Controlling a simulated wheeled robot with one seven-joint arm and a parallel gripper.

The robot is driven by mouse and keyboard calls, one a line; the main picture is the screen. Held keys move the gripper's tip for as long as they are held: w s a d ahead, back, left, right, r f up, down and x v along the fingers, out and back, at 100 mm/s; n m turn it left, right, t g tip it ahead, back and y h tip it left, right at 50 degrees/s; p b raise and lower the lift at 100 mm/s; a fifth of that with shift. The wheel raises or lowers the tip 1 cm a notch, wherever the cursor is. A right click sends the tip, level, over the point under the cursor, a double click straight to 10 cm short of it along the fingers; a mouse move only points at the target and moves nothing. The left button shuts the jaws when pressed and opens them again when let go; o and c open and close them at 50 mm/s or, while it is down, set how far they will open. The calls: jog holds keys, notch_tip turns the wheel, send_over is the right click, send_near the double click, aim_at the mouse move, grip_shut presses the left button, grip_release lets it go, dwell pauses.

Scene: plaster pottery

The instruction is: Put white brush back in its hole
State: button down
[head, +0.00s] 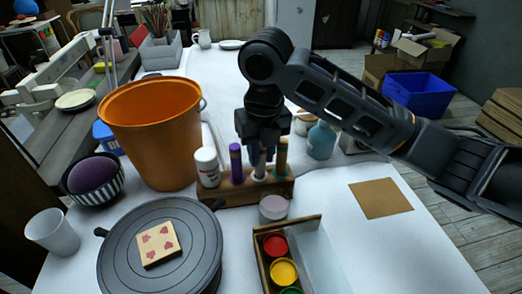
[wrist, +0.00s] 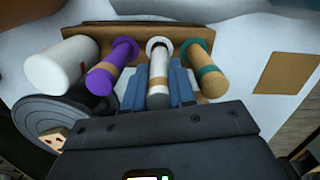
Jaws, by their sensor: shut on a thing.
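The white brush (head: 260,164) is upright at the wooden rack (head: 246,190), between a purple brush (head: 236,162) and a brown brush with a green collar (head: 281,157). My gripper (head: 262,142) is over the rack from above. In the wrist view, the blue fingers of my gripper (wrist: 160,82) are on both sides of the handle of the white brush (wrist: 158,66). Its white collar is at the rack, about level with the neighbouring collars. The hole is hidden beneath the collar, so I cannot tell how deep the brush sits.
A white bottle (head: 207,168) stands at the rack's left end. A large orange bucket (head: 153,130) is behind left. A small round jar (head: 273,208) and a paint box (head: 277,245) are in front. A blue bottle (head: 321,140) is to the right. The table's right side is mostly clear.

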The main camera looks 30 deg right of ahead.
jog(key=shift+f, duration=0.3)
dwell(0.4)
jog(key=c, duration=0.8)
grip_release()
jog(key=shift+c, duration=0.2)
jog(key=r, duration=0.7)
jog(key=shift+s+r, duration=0.3)
jog(key=shift+r, duration=0.1)
jog(key=shift+s, duration=0.1)
